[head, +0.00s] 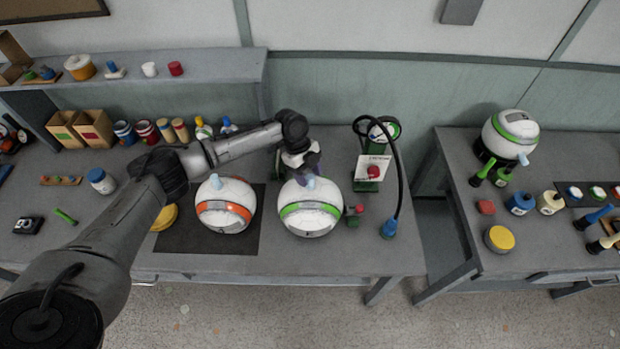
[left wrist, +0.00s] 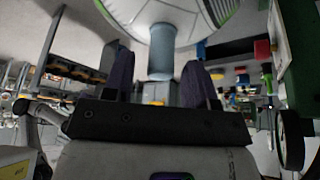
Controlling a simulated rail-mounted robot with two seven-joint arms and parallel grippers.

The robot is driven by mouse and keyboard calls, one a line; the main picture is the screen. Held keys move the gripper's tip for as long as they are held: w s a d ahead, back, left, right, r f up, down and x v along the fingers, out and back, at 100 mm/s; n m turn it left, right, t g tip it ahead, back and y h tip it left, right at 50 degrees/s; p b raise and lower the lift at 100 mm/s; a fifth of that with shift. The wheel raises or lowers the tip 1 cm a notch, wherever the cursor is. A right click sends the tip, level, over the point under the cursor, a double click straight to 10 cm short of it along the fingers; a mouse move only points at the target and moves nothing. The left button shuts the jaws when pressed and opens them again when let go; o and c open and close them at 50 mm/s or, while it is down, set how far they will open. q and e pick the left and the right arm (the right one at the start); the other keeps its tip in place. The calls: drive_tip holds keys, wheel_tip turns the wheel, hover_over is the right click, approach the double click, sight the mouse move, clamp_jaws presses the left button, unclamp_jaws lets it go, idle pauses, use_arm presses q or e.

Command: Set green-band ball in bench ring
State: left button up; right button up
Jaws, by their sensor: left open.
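A white ball with a green band (head: 310,208) and a pale blue stem sits on the left bench. Its stem (left wrist: 161,52) also shows in the left wrist view, with the ball's white underside-up surface above it. My left gripper (head: 305,168) is behind this ball, near the stem. In the left wrist view its purple fingers (left wrist: 159,80) are open, one on each side of the stem; I cannot tell whether they touch it. A second green-band ball (head: 511,137) stands in a black ring (head: 482,149) on the right bench. No ring shows clearly under the left ball.
An orange-band ball (head: 226,204) is close left on a dark mat (head: 178,238). A green stand with a white card (head: 371,168), a red-knobbed part (head: 353,214) and a black hose with blue end (head: 389,229) are to the right. A gap separates the benches.

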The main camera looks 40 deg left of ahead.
use_arm(q)
drive_tip(key=b+v, duration=0.1)
drive_tip(key=v, duration=0.9)
drive_tip(key=shift+r, duration=0.15)
idle(1.1)
